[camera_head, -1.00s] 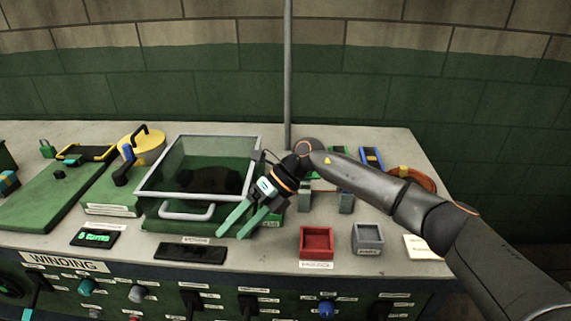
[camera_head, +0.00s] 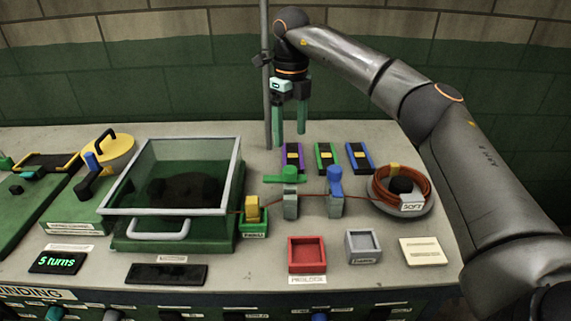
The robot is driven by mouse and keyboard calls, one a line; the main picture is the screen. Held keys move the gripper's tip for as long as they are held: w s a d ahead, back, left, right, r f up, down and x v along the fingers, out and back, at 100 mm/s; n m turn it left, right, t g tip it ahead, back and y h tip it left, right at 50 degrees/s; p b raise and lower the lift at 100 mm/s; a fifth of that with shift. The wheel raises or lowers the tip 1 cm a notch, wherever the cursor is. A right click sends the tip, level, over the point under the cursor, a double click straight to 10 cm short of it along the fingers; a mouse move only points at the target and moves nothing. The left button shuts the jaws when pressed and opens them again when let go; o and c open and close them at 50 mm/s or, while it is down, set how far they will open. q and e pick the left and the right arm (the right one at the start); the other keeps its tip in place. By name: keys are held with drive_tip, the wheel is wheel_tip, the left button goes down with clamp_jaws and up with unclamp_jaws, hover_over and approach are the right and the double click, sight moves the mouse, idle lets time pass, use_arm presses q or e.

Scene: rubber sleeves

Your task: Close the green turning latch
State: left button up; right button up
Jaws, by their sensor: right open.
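The green turning latch (camera_head: 289,176) sits on top of a small grey post in the middle right of the table. Its green bar lies flat and points to the left, with a raised green part on top. My right gripper (camera_head: 290,138) is open and empty, fingers pointing down, above and behind the latch, apart from it. A blue latch (camera_head: 335,183) stands upright on a second grey post to the right. A thin orange wire (camera_head: 312,196) runs past both posts. My left gripper is not in view.
A glass-lidded green box (camera_head: 190,240) stands left of the posts, a yellow block (camera_head: 252,208) between. The orange wire coil (camera_head: 402,190) lies right. Purple, green and blue blocks lie behind the posts. Red (camera_head: 306,268) and grey (camera_head: 363,258) trays stand in front. A grey pole (camera_head: 267,90) rises behind.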

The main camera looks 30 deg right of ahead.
sight(290, 169)
wheel_tip(290, 169, down, 10)
drive_tip(key=shift+f, duration=0.1)
idle(0.4)
clamp_jaws()
idle(0.4)
